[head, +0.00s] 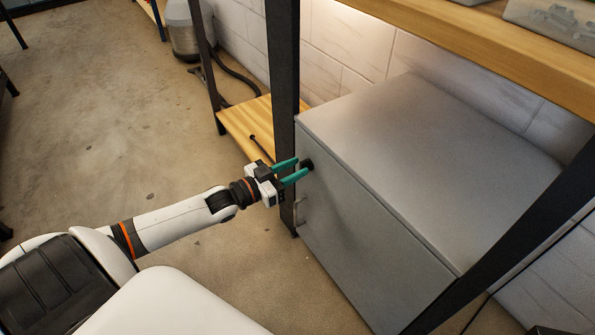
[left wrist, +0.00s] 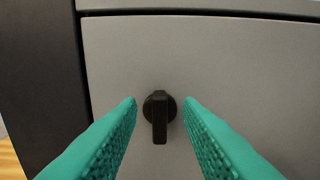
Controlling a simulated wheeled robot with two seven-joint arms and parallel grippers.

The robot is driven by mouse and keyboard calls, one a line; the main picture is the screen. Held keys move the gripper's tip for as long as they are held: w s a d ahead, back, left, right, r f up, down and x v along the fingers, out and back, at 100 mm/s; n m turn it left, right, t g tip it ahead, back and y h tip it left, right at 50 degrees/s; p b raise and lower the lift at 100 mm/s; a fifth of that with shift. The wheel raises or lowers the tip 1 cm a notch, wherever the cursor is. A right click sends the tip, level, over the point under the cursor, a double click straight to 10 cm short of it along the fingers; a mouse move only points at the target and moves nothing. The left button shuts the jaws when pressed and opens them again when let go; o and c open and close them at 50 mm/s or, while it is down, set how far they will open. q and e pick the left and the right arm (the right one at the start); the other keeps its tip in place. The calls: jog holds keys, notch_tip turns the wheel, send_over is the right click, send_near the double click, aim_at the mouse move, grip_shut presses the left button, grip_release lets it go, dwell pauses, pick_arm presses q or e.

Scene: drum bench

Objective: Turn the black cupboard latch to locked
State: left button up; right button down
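The black latch (left wrist: 159,115) is on the upper left part of the grey cupboard's front. In the left wrist view its handle hangs straight down from a round base. In the head view the latch (head: 307,165) shows just beyond my left fingertips. My left gripper (head: 301,168) is open, with its teal fingers pointing at the cupboard (head: 362,235). In the left wrist view the fingers (left wrist: 160,105) stand to either side of the latch, with a gap on both sides. My right gripper is not in view.
A dark frame post (head: 284,80) stands just left of the cupboard. A small pull handle (head: 299,211) sits below the latch. A low wooden shelf (head: 240,118) lies behind my gripper. A wooden shelf above (head: 480,45) holds a clear bin (head: 555,22). The floor at left is open.

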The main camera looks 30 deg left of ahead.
pick_arm(q)
jog(key=shift+w+d, duration=0.3)
jog(key=shift+w, duration=0.35)
jog(key=shift+c, duration=0.2)
grip_shut()
